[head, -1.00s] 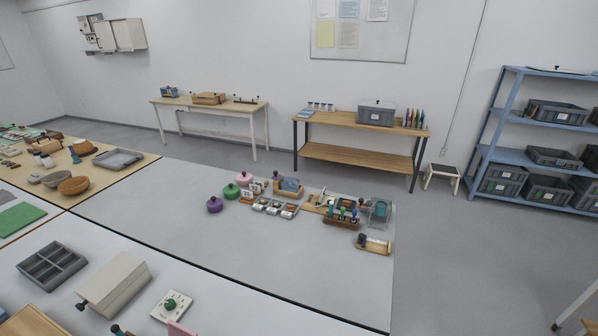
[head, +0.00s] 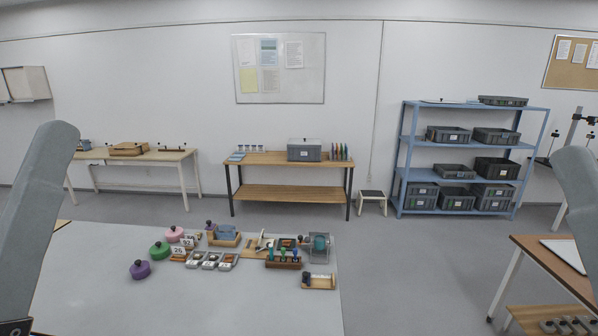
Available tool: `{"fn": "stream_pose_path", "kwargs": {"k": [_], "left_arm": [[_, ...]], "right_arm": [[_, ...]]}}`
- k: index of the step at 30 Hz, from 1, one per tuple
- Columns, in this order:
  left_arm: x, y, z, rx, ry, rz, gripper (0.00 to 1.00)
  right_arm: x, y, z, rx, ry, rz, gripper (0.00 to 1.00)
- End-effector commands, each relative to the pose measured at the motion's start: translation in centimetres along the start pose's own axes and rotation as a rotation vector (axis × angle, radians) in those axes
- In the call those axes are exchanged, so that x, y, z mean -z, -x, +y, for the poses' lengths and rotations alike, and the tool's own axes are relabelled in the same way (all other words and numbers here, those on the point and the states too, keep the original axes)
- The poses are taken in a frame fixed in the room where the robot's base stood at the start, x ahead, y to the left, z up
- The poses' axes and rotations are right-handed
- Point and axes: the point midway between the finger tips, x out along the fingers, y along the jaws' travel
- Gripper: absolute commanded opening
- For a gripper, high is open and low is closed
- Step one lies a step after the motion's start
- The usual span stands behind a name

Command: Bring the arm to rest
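Two grey links of my own arms show at the left and right edges of the head view. Neither gripper is in the picture, so what they hold or how they stand is hidden. The grey worktable (head: 240,305) lies below, with a group of small items near its far right corner. No gripper shows near these items.
The items include a purple lidded pot (head: 140,270), a green pot (head: 159,250), a pink pot (head: 174,234) and a wooden rack (head: 283,262). A wooden bench (head: 285,192), a blue shelf (head: 473,178) and a brown table (head: 555,262) stand beyond. The table's near middle is clear.

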Motion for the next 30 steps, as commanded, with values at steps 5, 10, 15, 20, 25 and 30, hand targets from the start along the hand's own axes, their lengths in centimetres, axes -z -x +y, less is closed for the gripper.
{"fn": "stream_pose_path", "kwargs": {"k": [5, 10, 15, 20, 25, 30], "left_arm": [[4.1, -5.1, 1.6, -0.039, -0.124, -0.026, 1.0], [9.0, -10.8, 2.3, -0.037, -0.123, -0.028, 1.0], [13.9, -16.6, 3.1, -0.036, -0.123, -0.029, 1.0], [16.1, -19.1, 3.4, -0.036, -0.123, -0.03, 1.0], [16.2, -19.2, 3.4, -0.036, -0.123, -0.03, 1.0], [16.0, -19.1, 3.4, -0.036, -0.123, -0.029, 1.0]], "right_arm": [[5.0, -5.4, 0.0, 0.0, 0.0, 0.002, 0.62], [10.1, -11.0, 0.0, 0.0, 0.0, 0.001, 0.62], [15.3, -16.6, 0.1, 0.0, 0.0, 0.001, 0.62], [17.6, -19.1, 0.1, 0.0, 0.0, 0.0, 0.62], [17.7, -19.2, 0.1, 0.0, 0.0, 0.0, 0.62], [17.5, -19.0, 0.1, 0.0, 0.0, -0.001, 0.62]]}}
